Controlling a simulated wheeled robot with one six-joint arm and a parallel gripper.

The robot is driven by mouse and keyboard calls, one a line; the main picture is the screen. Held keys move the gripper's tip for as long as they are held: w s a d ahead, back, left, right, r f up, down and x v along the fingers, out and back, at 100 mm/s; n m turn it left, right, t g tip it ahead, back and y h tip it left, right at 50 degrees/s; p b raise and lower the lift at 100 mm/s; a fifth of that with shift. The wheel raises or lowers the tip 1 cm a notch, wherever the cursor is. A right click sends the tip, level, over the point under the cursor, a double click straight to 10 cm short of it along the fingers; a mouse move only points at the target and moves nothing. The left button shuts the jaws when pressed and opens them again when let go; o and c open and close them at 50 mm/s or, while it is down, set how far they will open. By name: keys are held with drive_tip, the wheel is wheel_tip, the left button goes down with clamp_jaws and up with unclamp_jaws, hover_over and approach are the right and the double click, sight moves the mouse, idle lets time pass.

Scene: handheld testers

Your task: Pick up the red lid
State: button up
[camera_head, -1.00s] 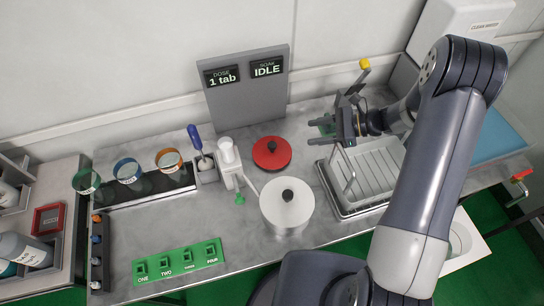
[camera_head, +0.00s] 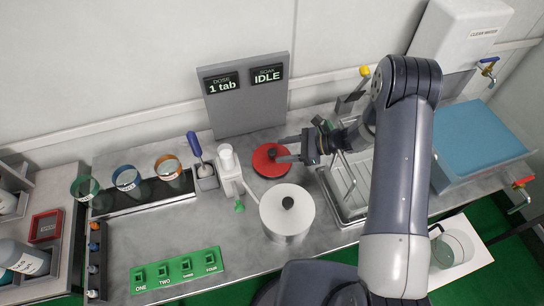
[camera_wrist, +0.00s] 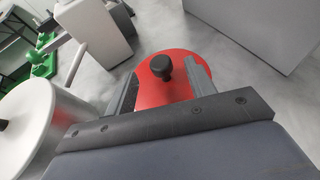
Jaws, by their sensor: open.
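The red lid (camera_head: 264,163) lies flat on the grey counter, behind the silver pot, with a black knob on top. In the wrist view the lid (camera_wrist: 178,88) shows between my fingers, its knob roughly centred between them. My gripper (camera_head: 281,149) is open and empty, its fingers reaching over the lid from the right. In the wrist view my gripper (camera_wrist: 163,82) has a finger on each side of the knob. I cannot tell how high the fingers are above the lid.
A silver pot (camera_head: 287,222) with a black-knobbed lid stands just in front. A white dispenser (camera_head: 229,170) stands to the left. A grey display panel (camera_head: 245,100) stands behind. A rack tray (camera_head: 345,205) is at right, and a green numbered block (camera_head: 177,270) at front left.

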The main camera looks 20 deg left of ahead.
sight(272, 156)
drive_tip(key=shift+x, duration=1.15)
clamp_jaws()
